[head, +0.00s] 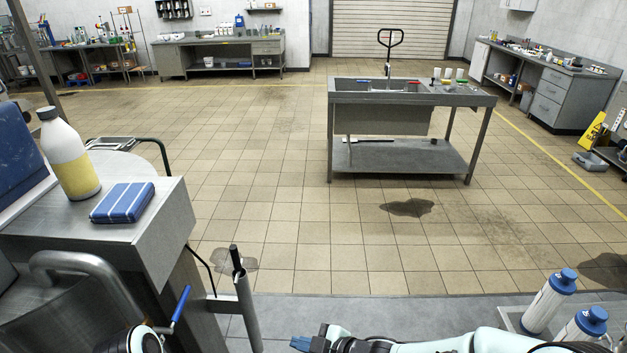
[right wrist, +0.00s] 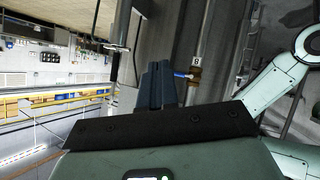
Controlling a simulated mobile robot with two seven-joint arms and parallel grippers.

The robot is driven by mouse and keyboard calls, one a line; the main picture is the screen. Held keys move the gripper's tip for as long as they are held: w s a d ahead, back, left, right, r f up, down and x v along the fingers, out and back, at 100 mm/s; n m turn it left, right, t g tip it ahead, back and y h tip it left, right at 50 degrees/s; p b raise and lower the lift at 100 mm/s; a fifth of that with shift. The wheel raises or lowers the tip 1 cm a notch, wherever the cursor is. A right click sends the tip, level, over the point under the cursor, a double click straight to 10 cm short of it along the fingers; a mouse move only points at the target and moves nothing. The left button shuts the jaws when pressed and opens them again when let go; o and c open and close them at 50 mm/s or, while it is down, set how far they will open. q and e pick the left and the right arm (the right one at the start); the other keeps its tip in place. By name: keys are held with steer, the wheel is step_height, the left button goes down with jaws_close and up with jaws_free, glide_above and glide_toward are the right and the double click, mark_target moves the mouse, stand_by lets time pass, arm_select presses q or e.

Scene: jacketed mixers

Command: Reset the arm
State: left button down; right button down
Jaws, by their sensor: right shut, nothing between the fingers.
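My right gripper (head: 300,343) shows at the bottom middle of the head view, its arm lying across the bottom edge from the right. In the right wrist view its dark blue fingers (right wrist: 157,84) are together with nothing between them. A blue-handled valve (head: 181,303) on the grey machine stands to the left of the gripper in the head view, apart from it. My left gripper is not in view.
A grey machine with a steel top (head: 150,217) fills the left; a white-and-yellow bottle (head: 68,158) and a folded blue cloth (head: 123,202) are on it. White bottles with blue caps (head: 548,302) stand at lower right. A sink table (head: 400,98) stands beyond open tiled floor.

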steer(key=d+f+m+h, duration=0.25)
steer(key=f+m, duration=0.45)
steer(key=f, duration=0.4)
steer(key=s+d+f+m+g+h, duration=0.2)
steer(key=s+d+f+m, duration=0.3)
steer(key=s+f, duration=0.4)
steer(key=s+d+f+m+g+h, duration=0.2)
steer(key=s+d+f+m+g, duration=0.2)
steer(key=s+d+f+m, duration=0.2)
steer(key=s+f+m, duration=0.2)
steer(key=s+f, duration=0.2)
steer(key=shift+s+d+f+m, duration=0.2)
steer(key=shift+s+d+m, duration=0.05)
steer(key=shift+d+m, duration=0.05)
steer(key=shift+w+a, duration=0.1)
